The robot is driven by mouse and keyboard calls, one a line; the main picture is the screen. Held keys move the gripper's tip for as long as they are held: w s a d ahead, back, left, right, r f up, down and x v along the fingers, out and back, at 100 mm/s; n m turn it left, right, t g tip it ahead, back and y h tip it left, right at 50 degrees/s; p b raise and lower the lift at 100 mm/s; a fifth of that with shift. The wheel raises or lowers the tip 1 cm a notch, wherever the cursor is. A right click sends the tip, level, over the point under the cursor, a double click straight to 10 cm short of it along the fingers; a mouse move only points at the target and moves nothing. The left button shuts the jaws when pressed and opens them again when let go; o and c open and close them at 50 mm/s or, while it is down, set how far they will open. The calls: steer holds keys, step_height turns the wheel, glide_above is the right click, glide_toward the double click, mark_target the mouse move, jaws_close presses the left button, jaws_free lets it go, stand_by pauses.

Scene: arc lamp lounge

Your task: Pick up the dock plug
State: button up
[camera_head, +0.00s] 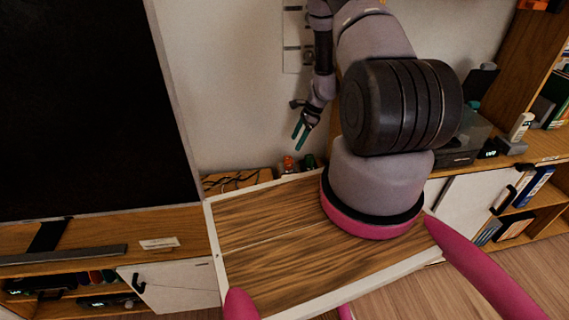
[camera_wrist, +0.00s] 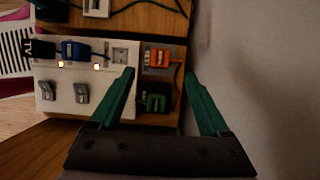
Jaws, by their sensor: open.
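My gripper (camera_wrist: 159,75) is open and empty, with green fingers. It also shows in the head view (camera_head: 299,130), pointing down near the wall. In the wrist view an orange plug (camera_wrist: 158,58) lies between and just beyond the fingertips, and a green plug (camera_wrist: 153,101) lies between the fingers. A blue plug (camera_wrist: 73,50) and a black plug marked TV (camera_wrist: 40,48) sit at the left on a white power strip (camera_wrist: 65,105). I cannot read which one is the dock plug.
A pale wall (camera_wrist: 260,70) stands close on the right in the wrist view. Dark cables (camera_head: 235,180) lie on the wooden top at the wall. A large black screen (camera_head: 80,100) is at left, and shelves with books (camera_head: 535,187) are at right.

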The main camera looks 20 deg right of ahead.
mark_target(289, 158)
steer(key=x, duration=1.1)
steer(key=shift+d+f, duration=0.25)
jaws_close()
